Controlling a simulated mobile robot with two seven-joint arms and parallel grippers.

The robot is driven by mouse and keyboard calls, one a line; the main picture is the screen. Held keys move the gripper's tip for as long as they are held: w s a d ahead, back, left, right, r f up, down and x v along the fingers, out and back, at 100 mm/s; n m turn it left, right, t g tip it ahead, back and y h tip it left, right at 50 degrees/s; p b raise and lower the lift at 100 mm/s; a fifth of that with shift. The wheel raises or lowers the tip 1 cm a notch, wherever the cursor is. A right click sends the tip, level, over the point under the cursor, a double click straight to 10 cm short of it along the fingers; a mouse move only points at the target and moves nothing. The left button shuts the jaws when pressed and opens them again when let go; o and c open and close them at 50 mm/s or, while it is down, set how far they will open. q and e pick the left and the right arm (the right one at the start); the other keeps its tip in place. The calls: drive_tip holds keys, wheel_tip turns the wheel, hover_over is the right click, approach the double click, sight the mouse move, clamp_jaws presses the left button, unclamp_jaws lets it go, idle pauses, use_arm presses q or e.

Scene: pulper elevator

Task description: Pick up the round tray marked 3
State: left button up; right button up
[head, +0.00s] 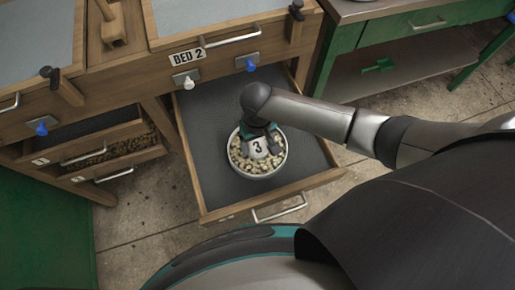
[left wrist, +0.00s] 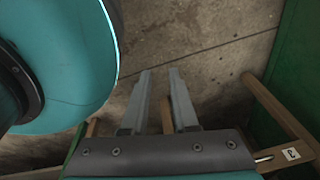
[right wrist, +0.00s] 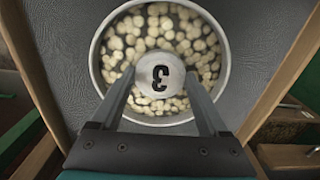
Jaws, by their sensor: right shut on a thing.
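The round tray (head: 262,177) marked 3 has a pale rim and holds pale beans. It is in or just above the open dark-lined drawer under Bed 2; I cannot tell whether it touches the drawer floor. Its white centre knob (right wrist: 160,84) bears the 3. My right gripper (head: 259,137) comes from above, its fingers closed on both sides of the knob. In the right wrist view the tray rim (right wrist: 95,60) surrounds the knob. My left gripper (left wrist: 160,72) shows only in the left wrist view, fingers apart and empty, above the floor.
The open drawer (head: 205,180) has wooden walls and a metal handle (head: 279,208) at its front. Other drawers (head: 85,150) are at the left, one with brown contents. A green bench (head: 400,40) stands at the upper right. Blue and white knobs line the bed's front.

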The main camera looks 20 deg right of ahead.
clamp_jaws()
drive_tip(key=shift+r, duration=0.15)
